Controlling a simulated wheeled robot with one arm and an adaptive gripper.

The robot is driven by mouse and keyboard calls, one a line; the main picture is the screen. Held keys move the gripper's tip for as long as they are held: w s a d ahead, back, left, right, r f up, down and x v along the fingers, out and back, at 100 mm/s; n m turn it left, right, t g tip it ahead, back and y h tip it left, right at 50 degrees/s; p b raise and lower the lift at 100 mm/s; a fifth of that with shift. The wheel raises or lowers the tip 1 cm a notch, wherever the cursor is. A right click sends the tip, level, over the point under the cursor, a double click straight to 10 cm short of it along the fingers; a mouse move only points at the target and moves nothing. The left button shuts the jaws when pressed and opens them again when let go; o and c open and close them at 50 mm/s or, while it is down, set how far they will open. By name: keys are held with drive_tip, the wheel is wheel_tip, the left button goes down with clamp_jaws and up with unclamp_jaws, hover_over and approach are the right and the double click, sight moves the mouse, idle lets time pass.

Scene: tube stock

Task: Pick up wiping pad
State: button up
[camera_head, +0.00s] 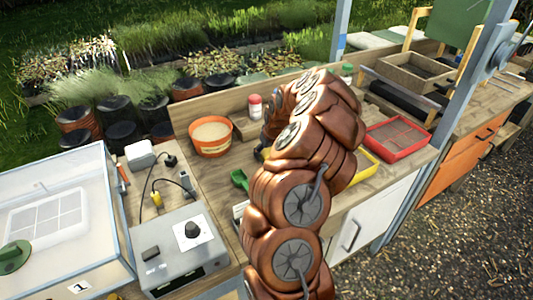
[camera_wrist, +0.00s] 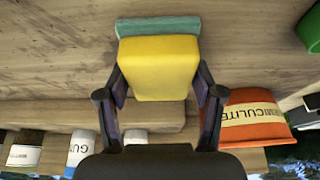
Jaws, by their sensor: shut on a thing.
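The wiping pad (camera_wrist: 158,68) is a yellow block with a teal layer (camera_wrist: 158,26) along its far edge, in the middle of the wrist view. My gripper (camera_wrist: 158,85) has one dark finger at each side of the pad and is shut on it. The wooden bench top (camera_wrist: 50,60) lies behind the pad. I cannot tell whether the pad touches it. In the head view my brown arm reaches over the bench and hides the gripper and most or all of the pad.
An orange tub (camera_head: 211,137) labelled vermiculite in the wrist view (camera_wrist: 255,118) stands near the gripper. A red-and-white jar (camera_head: 255,107), a green scoop (camera_head: 240,180), a yellow tray (camera_head: 366,168) and a red tray (camera_head: 397,137) are on the bench. A control box (camera_head: 180,255) stands at left.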

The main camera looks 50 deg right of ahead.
drive_tip(key=shift+r, duration=0.1)
drive_tip(key=shift+r+b, duration=1)
drive_tip(key=shift+r, duration=0.6)
drive_tip(key=shift+s+a+r, duration=0.1)
drive_tip(key=shift+s+a, duration=0.05)
drive_tip(key=s+a+b, duration=0.1)
drive_tip(key=s+a, duration=0.2)
drive_tip(key=s+a+r+b, duration=0.1)
drive_tip(key=s+a+b, duration=0.1)
drive_tip(key=s+a, duration=0.2)
drive_tip(key=s+a+b, duration=0.2)
drive_tip(key=s+a, duration=0.1)
drive_tip(key=a, duration=0.1)
drive_tip(key=shift+s+a+r, duration=0.2)
drive_tip(key=shift+s+a, duration=0.05)
drive_tip(key=shift+s, duration=0.05)
